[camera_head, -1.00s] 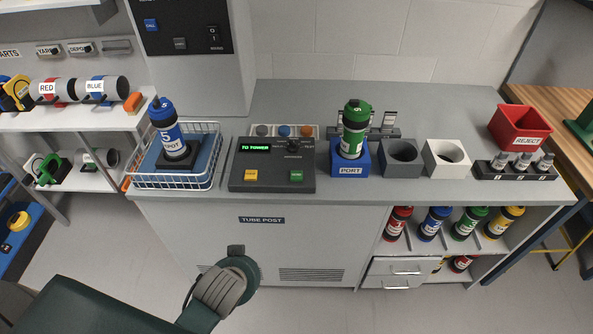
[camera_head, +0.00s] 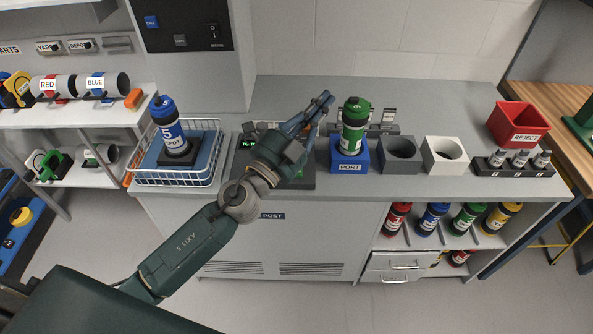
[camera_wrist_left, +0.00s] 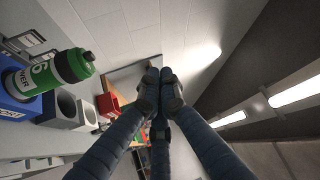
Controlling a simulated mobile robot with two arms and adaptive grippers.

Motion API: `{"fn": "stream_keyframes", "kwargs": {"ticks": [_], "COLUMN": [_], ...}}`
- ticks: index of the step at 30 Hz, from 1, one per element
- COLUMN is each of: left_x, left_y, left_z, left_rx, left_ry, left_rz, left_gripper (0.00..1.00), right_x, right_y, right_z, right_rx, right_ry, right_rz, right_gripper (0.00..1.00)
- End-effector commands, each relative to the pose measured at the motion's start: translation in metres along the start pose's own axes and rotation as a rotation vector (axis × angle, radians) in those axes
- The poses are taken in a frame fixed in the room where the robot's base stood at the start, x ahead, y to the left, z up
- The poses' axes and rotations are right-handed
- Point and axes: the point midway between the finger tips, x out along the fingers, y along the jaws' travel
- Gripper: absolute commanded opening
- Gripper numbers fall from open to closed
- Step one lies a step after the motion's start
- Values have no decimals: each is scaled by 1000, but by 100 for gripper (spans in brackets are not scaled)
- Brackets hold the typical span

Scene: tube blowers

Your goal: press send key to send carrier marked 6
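The green carrier (camera_head: 354,125) stands upright in the blue PORT block (camera_head: 349,168). In the left wrist view the green carrier (camera_wrist_left: 62,70) shows a 6 on its label. The dark console (camera_head: 301,182) sits left of the port. My left arm covers most of it, including much of its lit display (camera_head: 247,143) and its yellow key. Part of the green key (camera_head: 299,174) shows. My left gripper (camera_head: 325,98) is over the back right of the console, just left of the carrier and apart from it. Its fingers (camera_wrist_left: 158,78) are together and empty. My right gripper is out of view.
A blue carrier (camera_head: 170,128) stands in a wire basket (camera_head: 205,180) at left. Grey (camera_head: 400,168) and white (camera_head: 443,165) empty blocks stand right of the port. A red reject bin (camera_head: 519,122) is farther right. The counter behind is mostly clear.

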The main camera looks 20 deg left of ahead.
Motion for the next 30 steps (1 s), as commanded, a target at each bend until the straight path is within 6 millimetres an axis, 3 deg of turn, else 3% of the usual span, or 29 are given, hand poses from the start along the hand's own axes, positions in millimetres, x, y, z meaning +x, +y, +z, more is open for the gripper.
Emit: {"fn": "stream_keyframes", "kwargs": {"ticks": [3,5,9,12,18,21,25,30], "left_x": [23,25,17,6,-14,-20,-25,-26], "left_y": [29,56,113,134,147,147,146,146], "left_z": [-35,-37,0,42,113,135,149,151], "left_rx": [275,412,685,816,969,1005,1027,1030], "left_ry": [257,360,497,521,500,484,471,469], "left_rz": [123,222,491,659,900,969,1013,1022], "left_gripper": [0,0,0,0,0,0,0,0], "right_x": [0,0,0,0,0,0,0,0], "right_y": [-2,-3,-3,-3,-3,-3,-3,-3], "right_z": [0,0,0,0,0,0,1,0], "right_rx": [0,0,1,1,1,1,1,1], "right_ry": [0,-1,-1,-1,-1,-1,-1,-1], "right_rz": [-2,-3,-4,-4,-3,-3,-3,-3], "right_gripper": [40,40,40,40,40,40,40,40]}}
